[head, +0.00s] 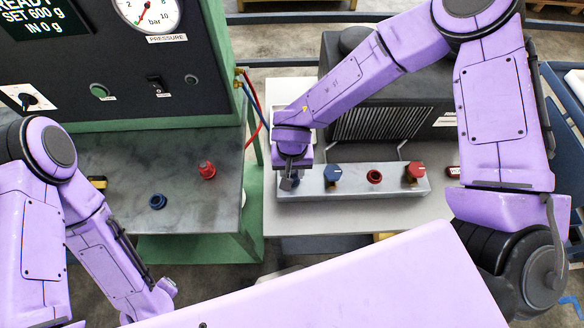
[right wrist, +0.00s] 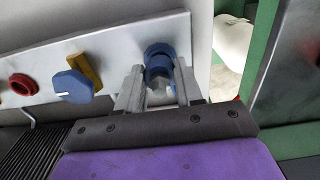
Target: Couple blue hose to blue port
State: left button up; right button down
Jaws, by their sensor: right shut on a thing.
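My right gripper (head: 288,184) is over the left end of the metal port block (head: 350,186). In the right wrist view its fingers (right wrist: 158,88) are closed on the blue hose's end fitting (right wrist: 160,72), blue with a pale metal part. The blue port (right wrist: 157,49) shows as a blue ring just beyond the fitting, in line with it. I cannot tell whether the fitting is seated in it. In the head view the gripper hides the port. The blue hose (head: 254,100) runs down from the panel side and passes behind my right forearm. My left gripper is hidden.
On the block are a blue knob (head: 333,173), a red port (head: 375,177) and a red knob (head: 415,170). A red hose (head: 260,130) hangs by the bench (head: 120,165), which bears a red fitting (head: 207,170) and a blue fitting (head: 157,201). A gap separates bench and trolley.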

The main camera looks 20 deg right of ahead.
dwell(0.8)
jog(key=shift+p, duration=0.55)
dwell(0.5)
jog(key=shift+r+p, duration=0.1)
jog(key=shift+p, duration=0.4)
jog(key=shift+f, duration=0.55)
jog(key=c, duration=0.6)
grip_release()
jog(key=shift+c, duration=0.2)
